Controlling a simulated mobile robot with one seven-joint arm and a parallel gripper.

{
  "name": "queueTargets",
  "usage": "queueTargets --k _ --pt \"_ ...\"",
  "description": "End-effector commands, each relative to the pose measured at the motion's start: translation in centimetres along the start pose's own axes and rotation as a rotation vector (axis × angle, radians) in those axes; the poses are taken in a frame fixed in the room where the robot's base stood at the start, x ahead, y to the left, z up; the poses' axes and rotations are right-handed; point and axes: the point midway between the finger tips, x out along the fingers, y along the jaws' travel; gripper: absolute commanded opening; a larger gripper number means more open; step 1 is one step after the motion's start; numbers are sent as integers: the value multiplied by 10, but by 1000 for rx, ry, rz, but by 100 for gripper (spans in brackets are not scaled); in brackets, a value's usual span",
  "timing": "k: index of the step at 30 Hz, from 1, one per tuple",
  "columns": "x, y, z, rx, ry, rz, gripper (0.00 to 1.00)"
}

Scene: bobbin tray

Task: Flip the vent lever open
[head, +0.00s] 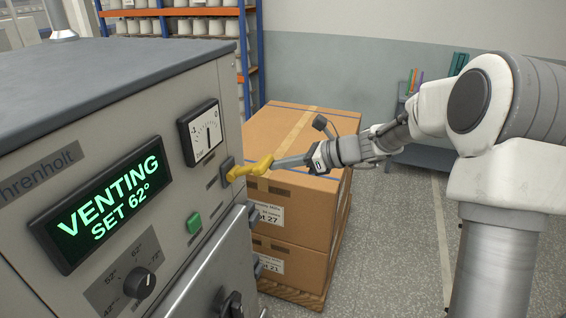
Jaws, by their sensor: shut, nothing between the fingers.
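The yellow vent lever (250,169) sticks out from a dark mount near the right edge of the grey machine's front (215,110). It points outward to the right, with its tip bent slightly upward. The machine's green display (105,205) reads "VENTING SET 62°". My gripper (280,163) comes in from the right, roughly level, with its fingers shut and nothing between them. Its fingertips are right at the lever's outer end. I cannot tell whether they touch it.
Strapped cardboard boxes (308,220) stand on a pallet (291,291) just behind and below my gripper. The machine front also carries a dial gauge (203,131), a green button (194,223) and a black knob (140,283). Grey floor (392,250) is open to the right.

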Motion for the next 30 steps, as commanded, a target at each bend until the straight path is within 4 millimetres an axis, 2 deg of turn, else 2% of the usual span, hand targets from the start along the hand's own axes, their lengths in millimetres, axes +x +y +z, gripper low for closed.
queueTargets --k 3,15,30 --pt "-3 4 13 0 -1 -1 0" --pt "-2 6 36 -4 -8 0 0" --pt "0 8 43 -9 -13 5 0"
